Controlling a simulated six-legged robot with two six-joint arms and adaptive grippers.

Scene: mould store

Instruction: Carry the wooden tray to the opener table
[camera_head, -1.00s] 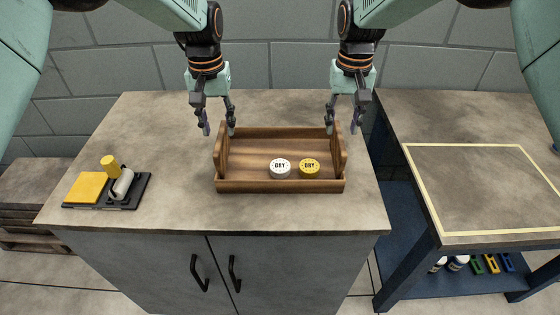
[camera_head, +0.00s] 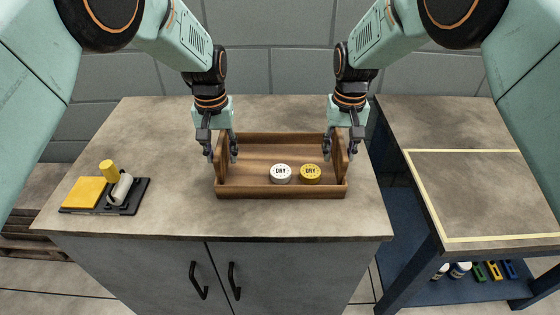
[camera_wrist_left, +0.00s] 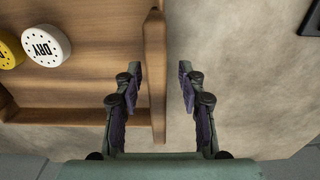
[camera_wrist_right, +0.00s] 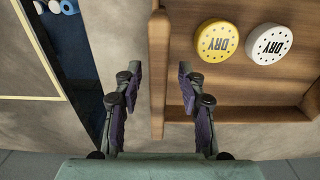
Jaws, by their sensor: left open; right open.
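The wooden tray (camera_head: 281,192) stands on the cabinet top. It holds a white puck (camera_head: 281,173) and a yellow puck (camera_head: 310,173), both marked DRY. My left gripper (camera_head: 222,158) is open with its fingers either side of the tray's left end wall; the wall also shows between the fingers in the left wrist view (camera_wrist_left: 153,70). My right gripper (camera_head: 341,156) is open around the right end wall, which shows between the fingers in the right wrist view (camera_wrist_right: 158,75). The opener table is probably the blue-framed table (camera_head: 400,130) at the right, with a pale-outlined area on top.
A black holder (camera_head: 128,203) with a yellow pad (camera_head: 82,193), a yellow knob and a white roller lies left of the tray. The outlined area (camera_head: 485,190) on the right table is empty. A gap separates cabinet and table. Bottles and coloured items sit on the lower shelf.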

